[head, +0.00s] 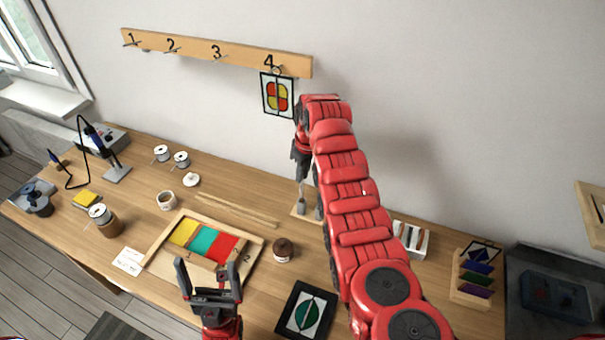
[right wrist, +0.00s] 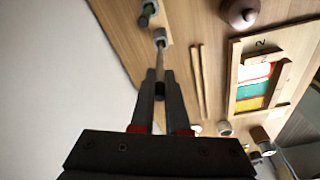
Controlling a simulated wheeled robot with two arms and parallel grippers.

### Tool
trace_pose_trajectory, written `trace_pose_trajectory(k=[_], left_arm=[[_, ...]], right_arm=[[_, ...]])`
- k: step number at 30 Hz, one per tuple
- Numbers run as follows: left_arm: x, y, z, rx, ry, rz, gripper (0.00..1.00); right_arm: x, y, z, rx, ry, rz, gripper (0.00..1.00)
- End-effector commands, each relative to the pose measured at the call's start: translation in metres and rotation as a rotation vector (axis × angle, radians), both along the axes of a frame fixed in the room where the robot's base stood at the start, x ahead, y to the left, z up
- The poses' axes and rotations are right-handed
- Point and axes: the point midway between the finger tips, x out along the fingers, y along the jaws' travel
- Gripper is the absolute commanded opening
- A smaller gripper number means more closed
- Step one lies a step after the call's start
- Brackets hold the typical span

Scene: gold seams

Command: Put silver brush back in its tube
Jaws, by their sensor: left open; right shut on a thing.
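My right gripper (head: 309,210) reaches down at the back of the table; it also shows in the right wrist view (right wrist: 160,76). It is shut on the slim silver brush (right wrist: 160,62), which runs away from the fingertips. The brush's far end lines up with a short grey tube (right wrist: 160,36) on a pale wooden stand (right wrist: 158,20). I cannot tell whether the end is inside the tube or just above it. My left gripper (head: 208,276) is open and empty over the table's front.
A wooden frame (head: 258,247) with yellow, teal and red glass lies centre-left. A brown jar (head: 283,250) and a dark framed leaf panel (head: 307,311) are near my right arm. Two thin wooden strips (head: 235,210) lie behind the frame. A glass panel (head: 277,95) hangs from hook 4.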

Motion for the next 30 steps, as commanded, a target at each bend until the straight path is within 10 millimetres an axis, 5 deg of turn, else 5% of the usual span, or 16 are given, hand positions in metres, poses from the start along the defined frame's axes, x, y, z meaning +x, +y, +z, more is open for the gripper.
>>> trace_pose_trajectory(k=[30], left_arm=[[0.000, 0.000, -0.012, 0.000, 0.000, 0.000, 0.94]], right_arm=[[0.000, 0.000, -0.018, 0.000, 0.002, -0.001, 0.00]])
